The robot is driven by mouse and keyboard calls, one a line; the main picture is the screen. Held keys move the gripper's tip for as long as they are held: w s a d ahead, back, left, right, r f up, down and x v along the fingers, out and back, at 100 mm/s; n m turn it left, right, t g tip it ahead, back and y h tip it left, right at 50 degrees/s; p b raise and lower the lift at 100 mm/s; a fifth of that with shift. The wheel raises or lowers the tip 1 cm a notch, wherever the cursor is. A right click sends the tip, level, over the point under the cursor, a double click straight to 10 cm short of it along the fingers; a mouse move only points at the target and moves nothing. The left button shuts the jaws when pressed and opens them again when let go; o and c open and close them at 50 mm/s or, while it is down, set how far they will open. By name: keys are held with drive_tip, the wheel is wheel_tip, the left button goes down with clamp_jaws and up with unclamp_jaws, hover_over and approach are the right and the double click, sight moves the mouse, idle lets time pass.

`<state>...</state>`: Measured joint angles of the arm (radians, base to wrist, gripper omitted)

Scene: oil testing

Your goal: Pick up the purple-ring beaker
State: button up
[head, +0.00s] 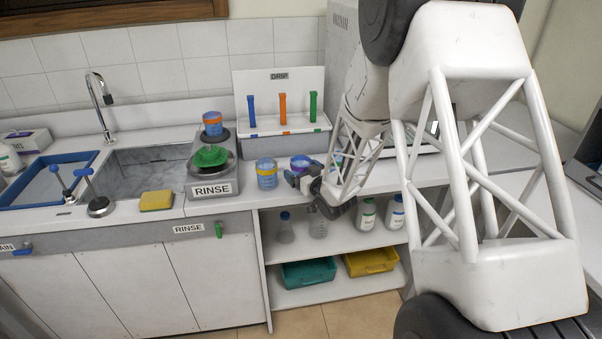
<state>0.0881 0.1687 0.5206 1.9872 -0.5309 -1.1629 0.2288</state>
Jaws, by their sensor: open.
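The purple-ring beaker (301,161) stands on the counter in the head view, below the drip rack and left of my arm. Its upper part shows with bluish and purple colour; its lower part is hidden behind my gripper. My gripper (295,177) is open, low over the counter's front edge, right at the near side of this beaker. I cannot tell whether the fingers touch it or stand around it.
A yellow-ring beaker (267,174) stands close on the left. An orange-ring beaker (212,124) sits on the rinse unit (213,189), behind a green item. The drip rack (283,144) is behind. Bottles and bins fill the shelves below. A sponge (156,201) lies by the sink.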

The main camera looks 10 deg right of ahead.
drive_tip(key=shift+c, duration=0.3)
drive_tip(key=c, duration=1)
drive_tip(key=shift+r, duration=0.2)
drive_tip(key=v, duration=1.8)
